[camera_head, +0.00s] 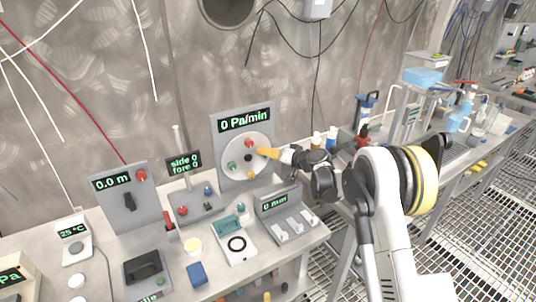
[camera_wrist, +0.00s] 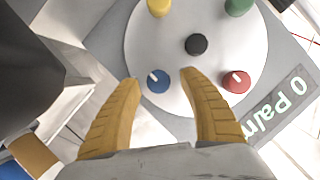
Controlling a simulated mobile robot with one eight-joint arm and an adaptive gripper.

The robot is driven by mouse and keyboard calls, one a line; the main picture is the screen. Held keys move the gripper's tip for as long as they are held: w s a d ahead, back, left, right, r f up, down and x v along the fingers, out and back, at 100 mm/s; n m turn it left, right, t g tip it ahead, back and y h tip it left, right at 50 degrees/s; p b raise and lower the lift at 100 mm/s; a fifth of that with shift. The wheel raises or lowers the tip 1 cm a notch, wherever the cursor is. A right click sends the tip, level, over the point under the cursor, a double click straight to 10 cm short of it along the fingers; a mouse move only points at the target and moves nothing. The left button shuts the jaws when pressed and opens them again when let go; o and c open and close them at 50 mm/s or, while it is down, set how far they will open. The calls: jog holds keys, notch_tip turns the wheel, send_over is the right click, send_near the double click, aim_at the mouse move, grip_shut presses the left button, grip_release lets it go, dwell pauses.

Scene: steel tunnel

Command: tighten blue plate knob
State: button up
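A round white plate (camera_head: 236,143) with coloured knobs is mounted on an upright grey panel reading "0 Pa/min". In the wrist view the plate (camera_wrist: 160,45) carries the blue knob (camera_wrist: 158,80), with a white mark on its face. My gripper (camera_wrist: 163,79) is open. Its yellow fingertips lie to either side of the blue knob in the picture, the left one closer to it. I see no contact, and the depth gap is unclear. In the head view my gripper (camera_head: 262,153) is at the plate's right side and hides the blue knob.
The plate also has a red knob (camera_wrist: 237,81), a black centre (camera_wrist: 197,44), a yellow knob (camera_wrist: 159,6) and a green knob (camera_wrist: 239,6). The red knob is just right of my right finger.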

jog(key=shift+d, duration=0.1)
jog(key=v, duration=1.2)
jog(key=s+d+r+g+h, duration=0.1)
jog(key=s+d+r+h, duration=0.1)
jog(key=s+r, duration=0.35)
jog(key=s+d+r+h, duration=0.1)
jog(key=s+d+r, duration=0.1)
jog(key=s, duration=0.6)
jog(key=s+d+r+g+h, duration=0.1)
jog(key=s+d+r+h, duration=0.1)
jog(key=s+r, duration=0.35)
jog(key=s+d+f+h, duration=0.2)
jog(key=s+d, duration=0.1)
jog(key=s, duration=0.5)
jog(key=s+d+f+m+h, duration=0.1)
jog(key=s+d, duration=0.2)
jog(key=s, duration=0.5)
jog(key=s+d+f+m+h, duration=0.1)
jog(key=s+d, duration=0.3)
jog(key=s, duration=0.4)
jog(key=shift+f+g+h, duration=0.3)
jog(key=shift+f+h, duration=0.5)
